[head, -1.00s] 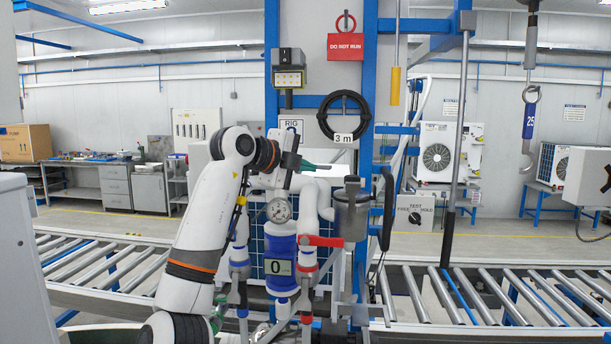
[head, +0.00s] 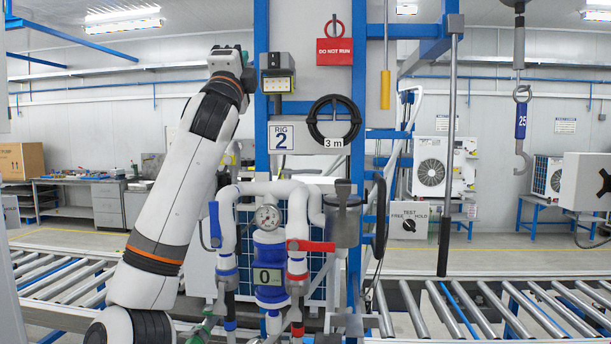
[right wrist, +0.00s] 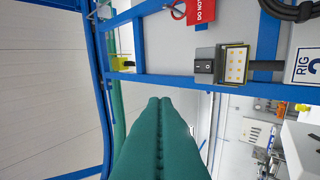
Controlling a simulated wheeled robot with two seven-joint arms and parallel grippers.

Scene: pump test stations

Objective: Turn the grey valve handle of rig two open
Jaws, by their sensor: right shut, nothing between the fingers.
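Rig two carries the RIG 2 sign (head: 282,137) on its blue frame. Under it are white pipes, a round gauge (head: 268,217) and a blue pump body with a display reading 0 (head: 268,276). A dark grey upright piece (head: 343,192), seemingly the grey handle, stands above a grey metal canister (head: 343,226) on the right. My right gripper (head: 223,48) is raised at the upper left, well above and left of it. In the right wrist view its teal fingers (right wrist: 158,100) are shut and empty. My left gripper is not in view.
A red lever (head: 310,246) and a blue lever (head: 215,224) sit on the pipes. A lamp box (head: 277,73) is close right of my right gripper; it also shows in the right wrist view (right wrist: 221,66). Roller conveyors (head: 480,308) flank the rig. A black hose coil (head: 334,121) hangs above.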

